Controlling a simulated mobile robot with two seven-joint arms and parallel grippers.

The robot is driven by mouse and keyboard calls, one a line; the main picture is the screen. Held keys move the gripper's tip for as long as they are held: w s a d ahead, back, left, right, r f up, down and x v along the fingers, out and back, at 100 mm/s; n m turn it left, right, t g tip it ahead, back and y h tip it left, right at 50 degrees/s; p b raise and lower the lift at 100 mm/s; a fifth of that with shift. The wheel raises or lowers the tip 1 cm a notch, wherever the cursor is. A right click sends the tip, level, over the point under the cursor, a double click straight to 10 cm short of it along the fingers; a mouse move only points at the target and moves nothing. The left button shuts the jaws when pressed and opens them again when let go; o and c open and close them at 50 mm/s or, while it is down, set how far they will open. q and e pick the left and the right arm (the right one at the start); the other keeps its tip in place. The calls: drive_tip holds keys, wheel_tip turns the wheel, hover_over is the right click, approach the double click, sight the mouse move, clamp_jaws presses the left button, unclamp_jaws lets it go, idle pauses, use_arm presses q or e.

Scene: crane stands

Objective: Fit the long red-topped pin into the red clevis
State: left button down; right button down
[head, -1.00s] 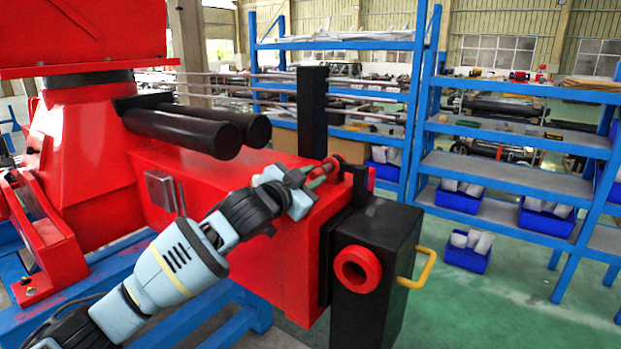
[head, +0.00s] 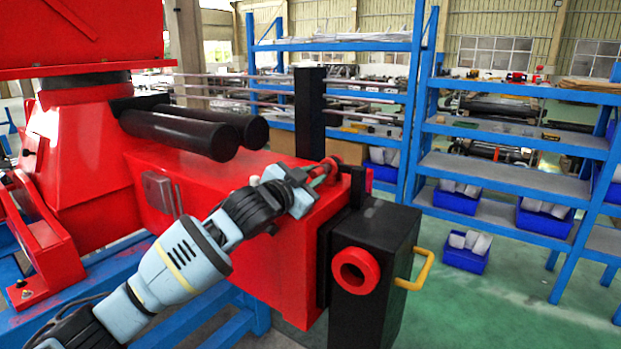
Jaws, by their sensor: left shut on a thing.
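My left gripper (head: 308,183) is at the far top end of the red beam, beside a small red curved part (head: 327,169). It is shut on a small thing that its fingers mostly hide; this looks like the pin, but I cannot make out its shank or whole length. Just right of it stand a dark upright plate (head: 357,185) and a small red piece, perhaps part of the red clevis; I cannot tell whether the pin touches it. A red ring (head: 357,270) sits on the front of the black end block (head: 385,235). My right gripper is not in view.
The red beam (head: 270,270) runs under my left arm. A yellow handle (head: 427,268) sticks out right of the block.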

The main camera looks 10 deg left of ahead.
use_arm(q)
drive_tip(key=shift+w+d+r, duration=0.1)
drive_tip(key=shift+w+d, duration=0.1)
drive_tip(key=shift+w, duration=0.25)
idle(0.3)
drive_tip(key=c, duration=1.2)
unclamp_jaws()
drive_tip(key=shift+r, duration=0.1)
